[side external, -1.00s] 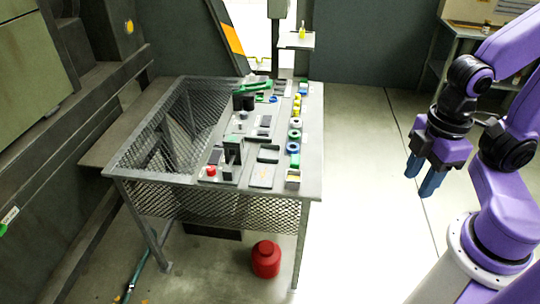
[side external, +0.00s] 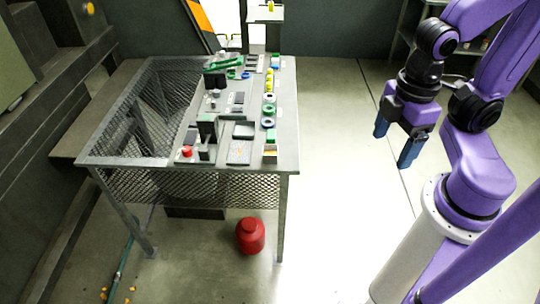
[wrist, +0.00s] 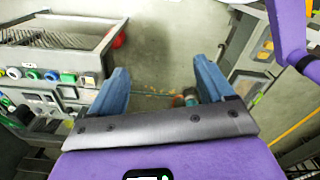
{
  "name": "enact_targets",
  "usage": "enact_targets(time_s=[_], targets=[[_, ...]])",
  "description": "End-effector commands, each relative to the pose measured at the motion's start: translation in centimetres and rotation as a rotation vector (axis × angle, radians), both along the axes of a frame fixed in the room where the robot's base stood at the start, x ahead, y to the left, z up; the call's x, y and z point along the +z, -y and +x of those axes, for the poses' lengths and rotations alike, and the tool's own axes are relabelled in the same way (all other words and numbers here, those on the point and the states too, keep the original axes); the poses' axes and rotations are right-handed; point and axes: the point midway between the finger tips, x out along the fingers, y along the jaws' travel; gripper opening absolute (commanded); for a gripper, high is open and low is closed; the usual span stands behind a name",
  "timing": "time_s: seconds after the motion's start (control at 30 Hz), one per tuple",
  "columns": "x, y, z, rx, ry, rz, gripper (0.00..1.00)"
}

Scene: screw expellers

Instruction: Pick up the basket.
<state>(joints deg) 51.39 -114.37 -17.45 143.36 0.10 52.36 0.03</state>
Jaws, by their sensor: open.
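I cannot make out a separate basket in either view. The nearest match is the open wire-mesh section (side external: 140,115) on the left of the metal table (side external: 287,160), and I cannot tell if it is the basket. My gripper (side external: 394,143) hangs over the floor to the right of the table, well apart from it. Its two blue fingers are spread and empty. In the wrist view my gripper (wrist: 160,66) points at bare floor, with the table (wrist: 85,18) at upper left. A small teal round thing (wrist: 190,97) shows near the right finger, too small to identify.
A red canister (side external: 250,236) stands on the floor under the table's front edge. Several coloured buttons, green, blue and yellow, and dark blocks line the table's right part. A shelf rack (side external: 408,30) stands at the back right. Floor between table and arm is clear.

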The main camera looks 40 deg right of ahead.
Motion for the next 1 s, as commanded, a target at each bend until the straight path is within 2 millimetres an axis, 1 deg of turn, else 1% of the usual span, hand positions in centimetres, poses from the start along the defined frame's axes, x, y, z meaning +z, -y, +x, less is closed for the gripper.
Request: enact_targets(time_s=[0.27,0.37,0.43,0.57,0.77,1.0], targets=[[0.0,0.0,0.0,0.001,0.000,-0.002,0.81],[-0.3,-0.2,0.6,0.016,0.004,-0.031,0.81],[-0.7,-0.5,1.3,0.043,0.010,-0.075,0.81],[-1.8,-1.3,3.7,0.123,0.032,-0.203,0.81],[-4.2,-2.9,7.9,0.274,0.069,-0.423,0.81],[-7.7,-5.2,12.7,0.470,0.107,-0.673,0.81]])
